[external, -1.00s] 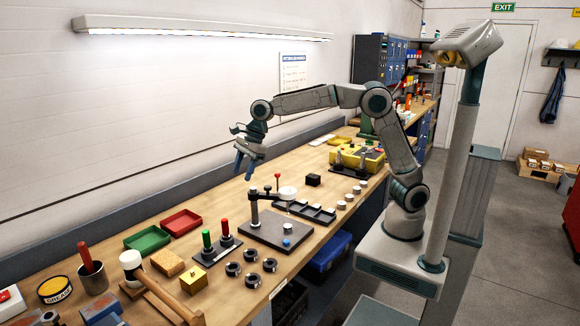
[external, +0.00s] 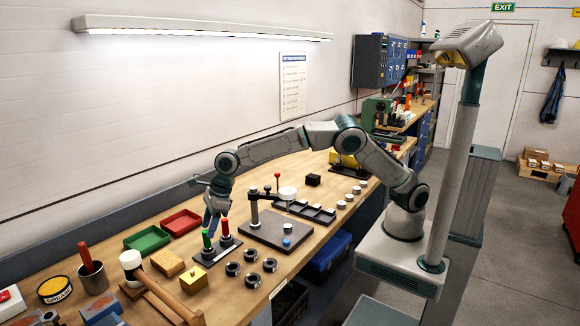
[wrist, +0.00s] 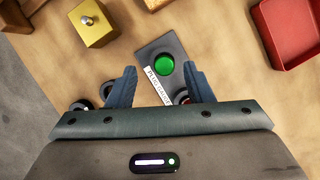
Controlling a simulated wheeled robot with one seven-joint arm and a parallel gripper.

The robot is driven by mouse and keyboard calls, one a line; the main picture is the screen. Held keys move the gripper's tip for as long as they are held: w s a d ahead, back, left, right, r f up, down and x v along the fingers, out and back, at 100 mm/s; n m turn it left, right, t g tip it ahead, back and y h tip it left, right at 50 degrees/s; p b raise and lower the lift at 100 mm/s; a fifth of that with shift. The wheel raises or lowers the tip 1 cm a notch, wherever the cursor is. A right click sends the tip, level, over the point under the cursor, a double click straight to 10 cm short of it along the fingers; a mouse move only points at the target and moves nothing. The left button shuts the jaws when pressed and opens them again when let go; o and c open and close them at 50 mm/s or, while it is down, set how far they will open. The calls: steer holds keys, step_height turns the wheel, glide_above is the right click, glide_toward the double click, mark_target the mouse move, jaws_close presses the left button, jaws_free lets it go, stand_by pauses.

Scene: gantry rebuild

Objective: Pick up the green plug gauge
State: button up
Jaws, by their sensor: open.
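The green plug gauge (external: 206,240) stands upright in a dark holder plate (external: 213,255) on the bench. In the wrist view its round green top (wrist: 166,65) shows from above, just ahead of the gap between my fingertips. The red plug gauge (external: 225,228) stands beside it in the same plate. My gripper (external: 215,214) is open and empty, pointing down above the plate; both fingers (wrist: 160,75) show in the wrist view. The external view does not show whether the fingers touch the red gauge.
A red tray (external: 181,222) and a green tray (external: 148,240) lie behind the plate. Several dark rings (external: 252,280) and a yellow block (external: 193,279) lie in front. A grey fixture plate with a post (external: 280,231) stands to the right.

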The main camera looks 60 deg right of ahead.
mark_target(206, 249)
steer(key=shift+p+x, duration=0.7)
steer(key=shift+x, duration=1.95)
steer(key=shift+w, duration=0.2)
jaws_close()
